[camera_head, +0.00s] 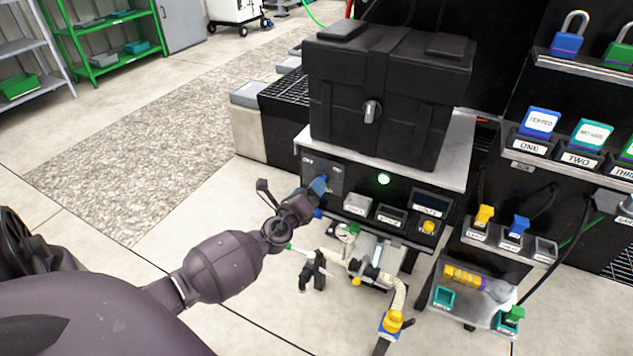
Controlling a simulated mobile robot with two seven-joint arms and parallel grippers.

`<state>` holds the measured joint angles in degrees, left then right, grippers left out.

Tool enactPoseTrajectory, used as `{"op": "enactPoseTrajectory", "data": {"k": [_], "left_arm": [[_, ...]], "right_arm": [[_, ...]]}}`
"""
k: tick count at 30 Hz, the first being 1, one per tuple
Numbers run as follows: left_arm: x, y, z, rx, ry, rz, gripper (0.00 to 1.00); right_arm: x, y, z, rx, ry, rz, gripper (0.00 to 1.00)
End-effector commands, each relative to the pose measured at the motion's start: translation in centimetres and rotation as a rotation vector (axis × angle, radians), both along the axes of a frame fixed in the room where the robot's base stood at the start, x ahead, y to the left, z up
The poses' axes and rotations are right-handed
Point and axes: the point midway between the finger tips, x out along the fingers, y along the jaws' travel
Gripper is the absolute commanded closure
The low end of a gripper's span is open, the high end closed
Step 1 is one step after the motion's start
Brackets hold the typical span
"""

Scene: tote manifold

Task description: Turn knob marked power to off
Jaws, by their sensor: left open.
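The blue power knob (320,184) is on the left part of a black control panel (352,184), beneath a label that reads OFF. Its lower left side is partly hidden by my left gripper. My left gripper (312,194) is at the knob, its fingers open and around or just beside it; I cannot tell whether they touch it. The exact angle of the knob is too small and covered to read. A green light (384,179) glows on the panel right of the knob. My right gripper does not show.
A black latched case (385,95) stands on the bench above the panel. Hoses and fittings (375,265) hang below it, with a black handled tool (313,270) close to my forearm. A rack with tagged slots (560,150) is at right.

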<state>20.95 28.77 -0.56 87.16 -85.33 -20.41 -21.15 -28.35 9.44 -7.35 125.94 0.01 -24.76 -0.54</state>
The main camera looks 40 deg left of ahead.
Motion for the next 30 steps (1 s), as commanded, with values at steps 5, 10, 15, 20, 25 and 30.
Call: {"op": "enactPoseTrajectory", "data": {"k": [5,10,15,20,25,30], "left_arm": [[2.4,0.6,-0.2,0.0,0.002,0.001,0.26],[3.7,0.9,-0.1,0.0,0.001,0.0,0.26],[4.1,1.0,-0.1,0.0,0.001,0.0,0.26],[4.1,1.0,0.0,-0.001,0.001,0.0,0.26],[4.1,1.0,0.0,-0.001,0.0,0.001,0.44],[4.1,1.0,0.0,-0.001,0.0,0.001,0.7]], "right_arm": [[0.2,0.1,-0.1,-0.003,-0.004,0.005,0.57],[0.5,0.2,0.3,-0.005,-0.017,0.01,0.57],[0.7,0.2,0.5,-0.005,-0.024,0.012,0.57],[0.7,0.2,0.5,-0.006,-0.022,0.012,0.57],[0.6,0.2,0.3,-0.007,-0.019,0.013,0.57],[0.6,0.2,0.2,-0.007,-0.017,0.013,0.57]]}}
